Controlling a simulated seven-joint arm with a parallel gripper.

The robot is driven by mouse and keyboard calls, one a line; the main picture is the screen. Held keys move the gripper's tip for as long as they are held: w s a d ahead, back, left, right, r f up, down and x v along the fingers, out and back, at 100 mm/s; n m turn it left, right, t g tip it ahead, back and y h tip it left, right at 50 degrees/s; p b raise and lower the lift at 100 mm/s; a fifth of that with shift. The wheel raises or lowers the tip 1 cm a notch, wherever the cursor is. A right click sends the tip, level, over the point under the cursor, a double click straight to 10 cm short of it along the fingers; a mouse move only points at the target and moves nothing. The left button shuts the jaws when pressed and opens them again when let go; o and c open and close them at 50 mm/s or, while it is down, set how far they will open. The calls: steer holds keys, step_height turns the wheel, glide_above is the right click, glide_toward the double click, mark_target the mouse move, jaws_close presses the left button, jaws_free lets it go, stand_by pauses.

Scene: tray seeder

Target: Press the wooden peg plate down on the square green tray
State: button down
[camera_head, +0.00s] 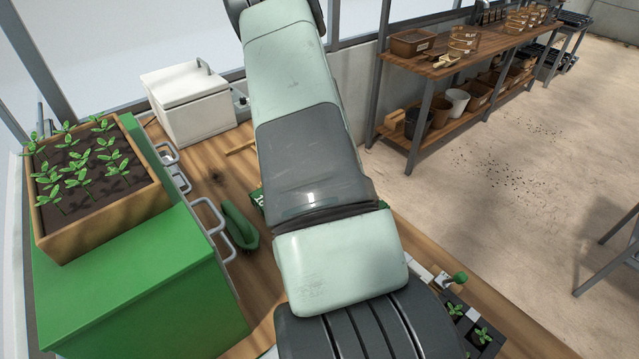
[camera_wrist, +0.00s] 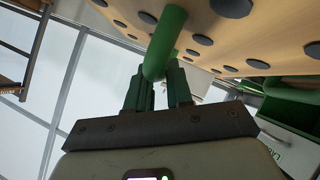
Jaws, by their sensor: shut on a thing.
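My gripper (camera_wrist: 160,78) is shut on the green handle (camera_wrist: 166,42) of the wooden peg plate (camera_wrist: 238,42) in the wrist view. The plate is pale wood with several dark round pegs or holes, and it fills the top of that view at a tilt. In the camera_head view my arm covers the gripper and the plate. The square green tray cannot be made out for certain. A small green edge (camera_head: 258,198) with white marks shows beside my arm. I cannot tell whether the plate touches anything.
A green cabinet (camera_head: 150,285) with metal handles carries a wooden box (camera_head: 105,225) of seedlings at left. A curved green object (camera_head: 240,225) lies on the wooden bench. A green-knobbed lever (camera_head: 459,279) and dark seedling cells (camera_head: 480,335) are at lower right. A shelf (camera_head: 440,68) stands behind.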

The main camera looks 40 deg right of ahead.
steer(key=shift+r, duration=3.15)
steer(key=w+a+r+n+y, duration=0.1)
steer(key=w+a+r, duration=0.4)
steer(key=w+r, duration=0.25)
steer(key=w+a+r+n+y, duration=0.1)
steer(key=w+a+r, duration=0.4)
steer(key=w+r, duration=0.3)
steer(key=w+a+r+n+y, duration=0.2)
steer(key=w+a+r, duration=0.1)
steer(key=a+r, duration=1.3)
step_height(320, 180, up, 2)
steer(key=shift+a+r+t, duration=0.15)
steer(key=shift+a+t, duration=0.15)
steer(key=shift+t, duration=0.1)
steer(key=shift+d, duration=0.1)
